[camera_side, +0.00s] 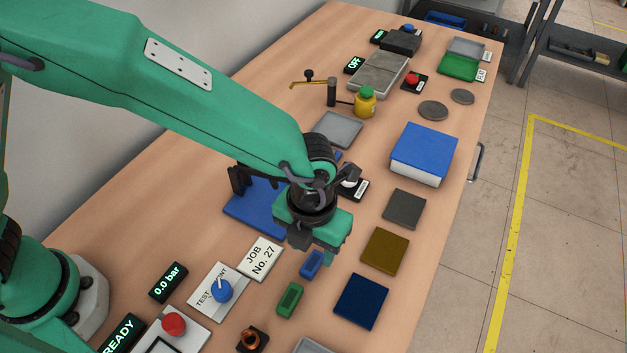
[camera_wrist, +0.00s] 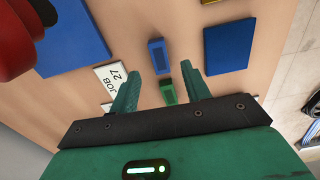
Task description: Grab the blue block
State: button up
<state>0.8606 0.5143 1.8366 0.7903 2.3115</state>
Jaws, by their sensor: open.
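The small blue block (camera_side: 312,264) lies on the wooden table, just beyond a small green block (camera_side: 290,299). In the wrist view the blue block (camera_wrist: 159,55) lies ahead of the two fingertips, and the green block (camera_wrist: 168,92) lies between the fingers as seen from above. My gripper (camera_side: 314,252) is open and empty, pointing down above the table close to the blue block. It also shows in the wrist view (camera_wrist: 160,82), with a finger on each side. The exact height above the blocks is hard to tell.
A dark blue pad (camera_side: 361,301), a brown pad (camera_side: 385,251) and a grey pad (camera_side: 404,209) lie to the right. The "JOB No. 27" card (camera_side: 260,259) and a blue knob (camera_side: 221,290) are to the left. A large blue-topped box (camera_side: 423,154) stands farther back.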

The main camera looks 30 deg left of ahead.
aim_at(313, 262)
jog(key=shift+f, duration=2.4)
grip_shut()
